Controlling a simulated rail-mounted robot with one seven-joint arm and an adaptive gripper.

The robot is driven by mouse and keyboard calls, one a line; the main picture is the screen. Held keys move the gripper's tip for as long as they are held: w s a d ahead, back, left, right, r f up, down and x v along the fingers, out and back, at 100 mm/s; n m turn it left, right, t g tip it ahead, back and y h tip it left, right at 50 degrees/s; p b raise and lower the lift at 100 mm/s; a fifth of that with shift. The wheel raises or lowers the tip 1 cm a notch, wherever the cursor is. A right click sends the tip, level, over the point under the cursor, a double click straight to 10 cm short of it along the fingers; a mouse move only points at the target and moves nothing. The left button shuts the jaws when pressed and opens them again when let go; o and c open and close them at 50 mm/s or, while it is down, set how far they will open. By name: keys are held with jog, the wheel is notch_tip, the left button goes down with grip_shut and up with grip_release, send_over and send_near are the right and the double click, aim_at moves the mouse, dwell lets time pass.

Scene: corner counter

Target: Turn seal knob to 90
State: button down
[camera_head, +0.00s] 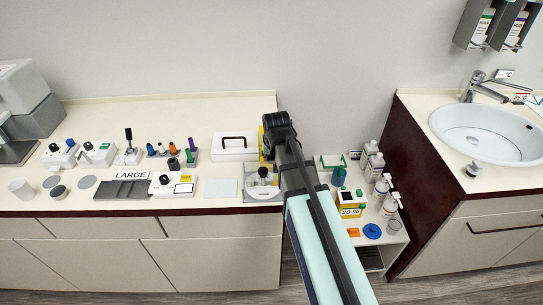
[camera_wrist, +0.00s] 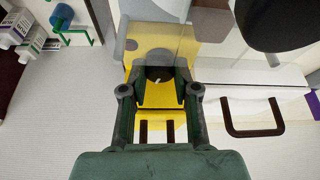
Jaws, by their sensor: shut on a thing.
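A yellow unit (camera_wrist: 165,48) stands behind my gripper on the counter; in the head view only a yellow strip (camera_head: 261,142) of it shows beside my arm. A dark round knob (camera_wrist: 158,73) with a small pale mark sits on its yellow face. My gripper (camera_wrist: 159,88) has its two fingers on either side of this knob and is shut on it. In the head view my wrist (camera_head: 277,130) hides the knob and the fingertips. The knob's angle and any scale around it cannot be read.
A white box with a dark handle (camera_head: 235,147) stands just left of my gripper. A white device with a round plate (camera_head: 262,186) is in front. A lower shelf with bottles (camera_head: 382,186) and a sink (camera_head: 488,132) lie to the right. Small devices fill the counter's left.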

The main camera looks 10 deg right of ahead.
jog(key=shift+m, duration=0.3)
jog(key=shift+a+m+g+h+b, duration=0.1)
jog(key=shift+m+g+h+b, duration=0.3)
jog(key=shift+m, duration=0.9)
jog(key=shift+a+m+h+b, duration=0.1)
jog(key=shift+m+h+b, duration=0.1)
jog(key=shift+m+h, duration=0.8)
jog(key=shift+d+m, duration=0.1)
jog(key=shift+m, duration=0.3)
jog(key=shift+y, duration=0.3)
jog(key=c, duration=0.9)
grip_release()
